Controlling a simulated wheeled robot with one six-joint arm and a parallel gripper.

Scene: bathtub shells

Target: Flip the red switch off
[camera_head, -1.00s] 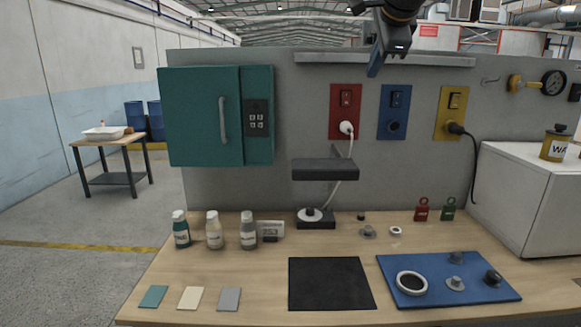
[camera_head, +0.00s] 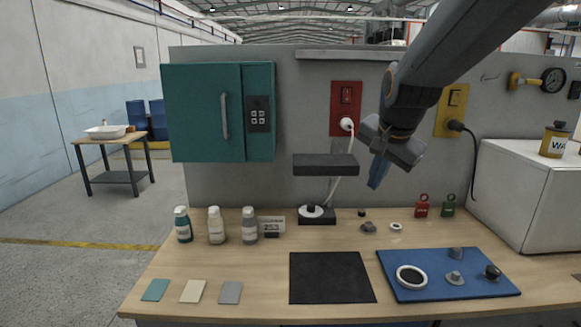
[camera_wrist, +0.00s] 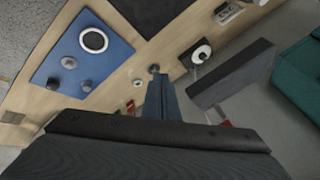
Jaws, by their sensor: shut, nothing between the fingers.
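The red switch plate (camera_head: 345,118) is on the grey back panel, with a red rocker switch (camera_head: 347,95) in its upper part and a white plug in its lower part. I cannot tell the rocker's position. My gripper (camera_head: 376,178) is to the right of and below the red plate, pointing down in front of the panel. Its blue fingers are shut and empty, and they also show in the wrist view (camera_wrist: 160,85). My arm hides the blue switch plate. A yellow switch plate (camera_head: 452,110) with a black plug is to the right.
A dark shelf (camera_head: 325,166) juts from the panel below the red plate, left of my gripper. A teal cabinet (camera_head: 200,115) hangs at the left. Bottles, a black mat (camera_head: 330,278) and a blue tray (camera_head: 440,290) are on the wooden bench.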

